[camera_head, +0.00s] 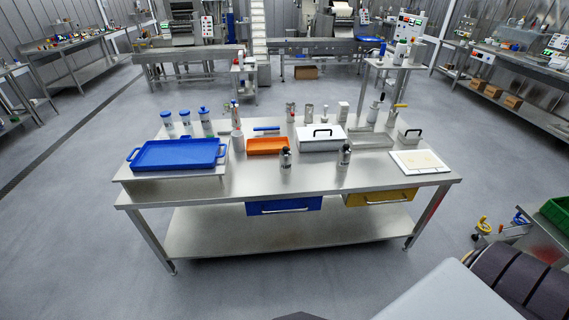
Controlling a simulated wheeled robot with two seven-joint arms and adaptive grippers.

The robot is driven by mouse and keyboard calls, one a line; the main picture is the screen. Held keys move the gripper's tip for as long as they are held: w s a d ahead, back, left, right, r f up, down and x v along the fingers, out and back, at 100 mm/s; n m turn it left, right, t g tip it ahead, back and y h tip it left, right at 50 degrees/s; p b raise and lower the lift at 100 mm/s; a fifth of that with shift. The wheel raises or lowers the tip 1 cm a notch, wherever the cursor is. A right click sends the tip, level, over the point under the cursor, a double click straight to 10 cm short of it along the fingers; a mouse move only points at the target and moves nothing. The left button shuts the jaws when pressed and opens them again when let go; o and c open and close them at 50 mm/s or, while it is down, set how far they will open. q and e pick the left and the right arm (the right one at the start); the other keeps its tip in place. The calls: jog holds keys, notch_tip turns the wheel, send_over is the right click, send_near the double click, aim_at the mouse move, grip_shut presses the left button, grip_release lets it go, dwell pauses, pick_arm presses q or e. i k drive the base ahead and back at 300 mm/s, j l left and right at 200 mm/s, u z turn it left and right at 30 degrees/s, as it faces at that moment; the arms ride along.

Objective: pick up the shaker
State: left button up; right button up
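A steel worktable (255,185) stands ahead of me with many small items on it. Two small metallic containers with dark tops stand upright near its front edge, a left one (285,159) and a right one (345,156). They look like shakers, but I cannot tell which item is the shaker. Two more metallic cylinders, one (290,111) and another (308,113), stand at the back of the table. Neither of my grippers is in view, and nothing is touching these containers.
A blue tray (178,154) lies at the table's left, with several blue-capped jars behind it. An orange tray (267,146), a white handled box (320,140) and a white board (419,161) are also there. Blue (284,206) and yellow (380,198) drawers hang below. Floor before the table is clear.

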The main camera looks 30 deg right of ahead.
aim_at(286, 159)
jog(key=i+j+z, duration=0.3)
jog(key=i+j, duration=0.4)
jog(key=j, duration=0.1)
